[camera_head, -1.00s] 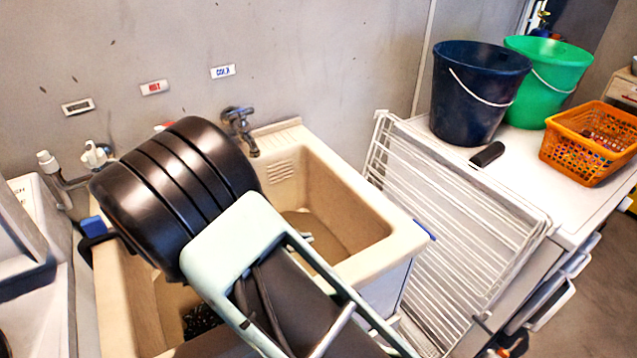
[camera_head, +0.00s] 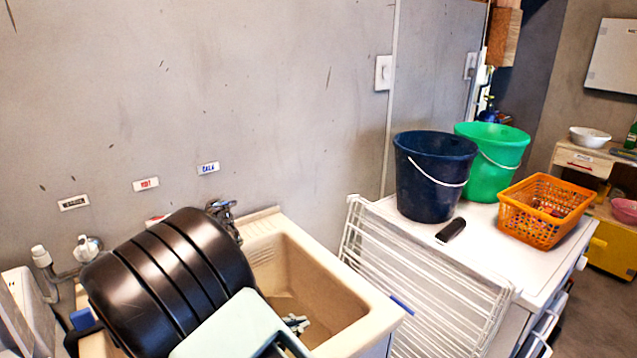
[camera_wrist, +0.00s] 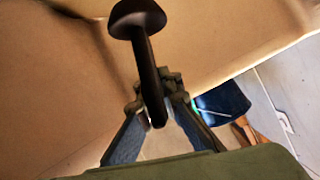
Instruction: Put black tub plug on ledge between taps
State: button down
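The black tub plug (camera_wrist: 148,65) has a rounded head and a narrower stem. In the wrist view it stands out between the fingertips of my gripper (camera_wrist: 155,108), which is shut on it. In the head view my gripper (camera_head: 296,322) shows partly over the basin of the cream tub (camera_head: 345,288), and the plug cannot be made out there. The tap under the COLD label (camera_head: 222,212) is at the tub's back edge. My arm hides most of the ledge and the other tap; only a red bit (camera_head: 155,220) shows there.
A white wire rack (camera_head: 420,285) leans right of the tub, against a white-topped machine (camera_head: 480,250). On it are a dark blue bucket (camera_head: 432,180), a green bucket (camera_head: 492,165), an orange basket (camera_head: 545,215) and a black object (camera_head: 451,230). White pipework (camera_head: 45,265) stands at left.

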jog(key=w+d+r+p, duration=0.2)
jog(key=d+r+p, duration=1.3)
jog(key=d+r, duration=0.35)
notch_tip(320, 180, up, 12)
jog(key=w+n+t+y, duration=0.2)
jog(key=n+t+y, duration=0.1)
jog(key=n+y, duration=0.3)
jog(key=shift+f+t, duration=0.25)
jog(key=shift+t, duration=0.05)
jog(key=shift+a, duration=0.15)
